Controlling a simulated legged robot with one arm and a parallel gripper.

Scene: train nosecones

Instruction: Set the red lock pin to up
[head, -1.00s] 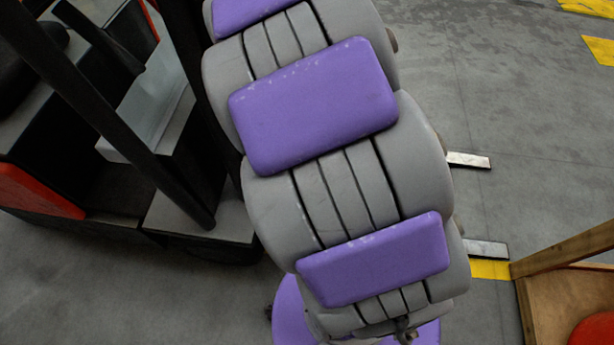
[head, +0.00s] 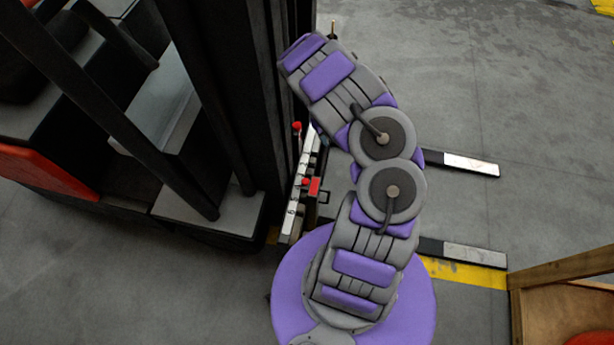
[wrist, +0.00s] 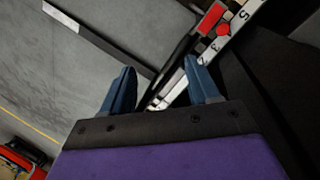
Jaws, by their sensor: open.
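A white numbered rail (head: 292,208) runs along the front of a forklift's black mast in the head view. On it sit a small red knob beside a red block (head: 315,186), and a second red knob (head: 297,126) stands farther along. I cannot tell which is the lock pin. In the wrist view a red block (wrist: 210,18) and red knob (wrist: 223,30) show at the top, beside the white rail (wrist: 240,24). My gripper (wrist: 158,75) is open with two blue fingers apart. Nothing is clearly held, and the red parts lie beyond the right finger. The gripper cannot be made out in the head view.
The forklift's black mast (head: 225,85) stands close to the left of my arm. Two forks (head: 471,164) (head: 474,254) with white tips reach right over the grey floor. A wooden crate (head: 565,262) stands at lower right. Open floor lies at upper right.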

